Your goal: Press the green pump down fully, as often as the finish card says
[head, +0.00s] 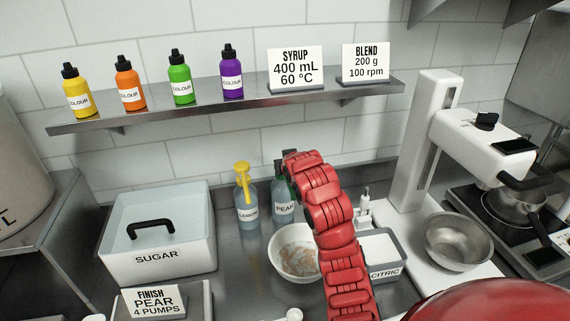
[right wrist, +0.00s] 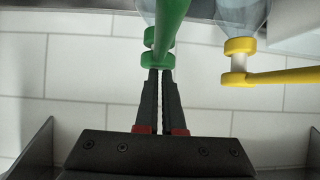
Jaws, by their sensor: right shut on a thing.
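The pear bottle (head: 281,211) stands on the counter against the back wall. Its green pump (right wrist: 160,50) is mostly hidden by my red right arm in the head view. In the right wrist view my right gripper (right wrist: 160,76) has its fingers close together at the green pump's head, shut on it. How far the pump is pressed cannot be told. The finish card (head: 155,301) at the lower left reads "FINISH PEAR 4 PUMPS". My left gripper is not in view.
The lemon bottle (head: 247,212) with a yellow pump (right wrist: 240,65) stands just left of the pear bottle. A white bowl (head: 281,267) with brownish contents sits in front. A sugar bin (head: 190,257) is left, a citric tub (head: 390,245) right. A shelf (head: 215,105) hangs above.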

